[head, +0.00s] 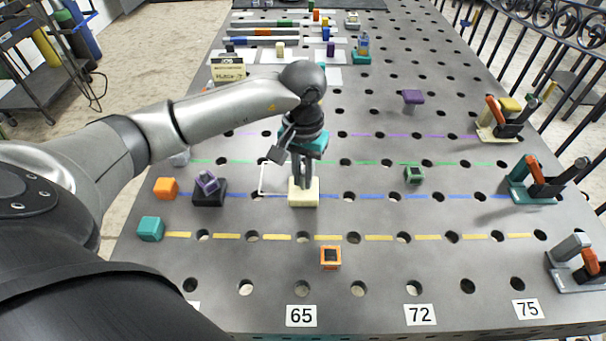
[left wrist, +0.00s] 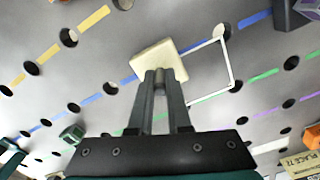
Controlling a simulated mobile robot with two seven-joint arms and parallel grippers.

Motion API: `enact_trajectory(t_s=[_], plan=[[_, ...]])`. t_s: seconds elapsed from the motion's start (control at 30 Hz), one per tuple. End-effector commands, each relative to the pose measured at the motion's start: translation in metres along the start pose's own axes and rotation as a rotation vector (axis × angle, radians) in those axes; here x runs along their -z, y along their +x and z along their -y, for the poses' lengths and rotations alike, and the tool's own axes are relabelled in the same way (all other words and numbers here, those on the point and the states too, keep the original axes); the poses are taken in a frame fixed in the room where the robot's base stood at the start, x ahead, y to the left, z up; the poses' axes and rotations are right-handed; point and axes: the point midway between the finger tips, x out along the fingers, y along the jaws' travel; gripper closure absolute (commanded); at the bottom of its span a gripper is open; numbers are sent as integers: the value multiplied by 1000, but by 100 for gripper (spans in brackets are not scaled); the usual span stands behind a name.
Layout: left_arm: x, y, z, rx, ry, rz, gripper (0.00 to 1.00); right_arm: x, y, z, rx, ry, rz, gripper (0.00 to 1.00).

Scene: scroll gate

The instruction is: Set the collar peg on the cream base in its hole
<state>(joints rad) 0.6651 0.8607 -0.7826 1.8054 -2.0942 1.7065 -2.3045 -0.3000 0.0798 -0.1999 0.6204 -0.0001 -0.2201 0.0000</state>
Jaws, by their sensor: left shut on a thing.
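The cream base (head: 304,197) is a pale square block among the holes on the blue dashed line of the grey table. In the left wrist view the cream base (left wrist: 157,58) is just beyond my fingertips. My left gripper (head: 303,182) points down over it. In the left wrist view the left gripper (left wrist: 160,82) is shut on the grey collar peg (left wrist: 160,86) between its fingers. The fingers hide most of the peg. I cannot tell whether the base touches the table, and the hole beneath it is hidden. My right gripper is not in view.
A white square outline (head: 262,179) lies left of the base. A black block with a purple piece (head: 208,183), an orange cube (head: 166,188) and a teal cube (head: 150,229) stand farther left. An orange square ring (head: 331,257) is in front, a green one (head: 413,174) right. Clamps (head: 535,180) line the right edge.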

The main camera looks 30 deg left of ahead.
Motion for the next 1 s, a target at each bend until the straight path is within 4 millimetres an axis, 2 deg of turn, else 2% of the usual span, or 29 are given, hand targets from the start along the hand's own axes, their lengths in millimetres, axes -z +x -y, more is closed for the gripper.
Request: enact_trajectory(t_s=[0.07,0.1,0.4,0.63,0.77,0.87,1.0], plan=[[1,1,0,-1,0,-3,100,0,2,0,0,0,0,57],[1,0,0,-1,0,-3,81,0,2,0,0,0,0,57],[0,1,0,0,0,-1,49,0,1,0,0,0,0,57],[-1,2,0,1,0,2,49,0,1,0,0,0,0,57],[0,-7,0,0,0,-1,49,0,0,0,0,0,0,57],[1,-24,1,1,-1,-4,49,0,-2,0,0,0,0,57],[1,-57,0,0,0,-7,49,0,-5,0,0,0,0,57]])
